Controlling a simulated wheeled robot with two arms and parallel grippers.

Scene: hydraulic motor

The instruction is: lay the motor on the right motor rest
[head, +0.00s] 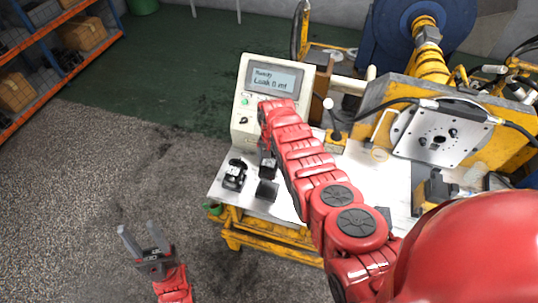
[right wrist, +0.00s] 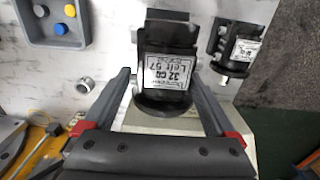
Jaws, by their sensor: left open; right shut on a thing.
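The black motor (right wrist: 165,72) with a white label sits between the fingers of my right gripper (right wrist: 160,82), which is shut on it. In the head view this motor (head: 267,168) is small and partly covered by my right arm. A dark block, apparently the right motor rest (head: 267,190), shows just below it; in the right wrist view the rest (right wrist: 170,15) shows beyond the motor. I cannot tell if they touch. A second labelled black motor (head: 235,174) is on the bench to the left. My left gripper (head: 145,240) is open and empty over the floor.
A test unit with a screen (head: 275,78) stands behind the motors. A yellow machine with a metal plate (head: 440,130) is at the right. A grey tray with coloured discs (right wrist: 80,38) and a metal ring (right wrist: 83,87) lie on the bench. Floor at left is clear.

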